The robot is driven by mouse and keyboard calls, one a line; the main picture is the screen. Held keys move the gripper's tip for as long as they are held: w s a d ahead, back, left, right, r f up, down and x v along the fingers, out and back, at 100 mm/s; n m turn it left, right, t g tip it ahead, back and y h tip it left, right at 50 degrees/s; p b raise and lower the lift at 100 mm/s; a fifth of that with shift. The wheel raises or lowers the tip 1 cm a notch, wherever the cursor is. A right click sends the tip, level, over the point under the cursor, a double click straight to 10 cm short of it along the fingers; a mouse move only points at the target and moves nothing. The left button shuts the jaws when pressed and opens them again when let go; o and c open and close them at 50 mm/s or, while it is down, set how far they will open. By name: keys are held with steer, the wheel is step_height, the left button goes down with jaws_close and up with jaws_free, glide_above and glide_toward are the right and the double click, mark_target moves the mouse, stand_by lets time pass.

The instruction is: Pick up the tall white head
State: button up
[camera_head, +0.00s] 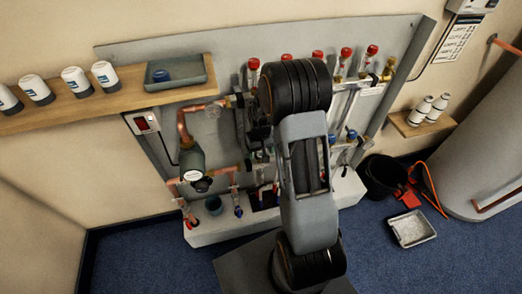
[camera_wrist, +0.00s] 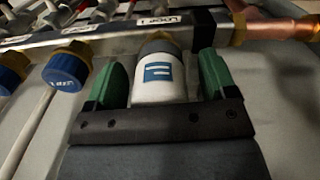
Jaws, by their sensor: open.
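In the wrist view a tall white head (camera_wrist: 160,78) with a blue square logo sits on a valve of the manifold bar (camera_wrist: 120,37). A brass collar shows at its far end. My gripper (camera_wrist: 163,73) is open around it, with one green finger pad on each side. A narrow gap shows at each side. The near end of the head is hidden by the gripper body. In the head view my arm covers this part of the manifold, so I cannot see the head or the gripper there.
Two blue caps (camera_wrist: 67,69) stand left of the gripper on the same bar, and a copper pipe (camera_wrist: 265,30) runs to the right. Several white heads (camera_head: 77,80) and a grey tray (camera_head: 186,84) are on the wooden shelf (camera_head: 60,110). Two white cylinders (camera_head: 428,108) stand on a small shelf.

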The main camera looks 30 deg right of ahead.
steer(key=c, duration=1)
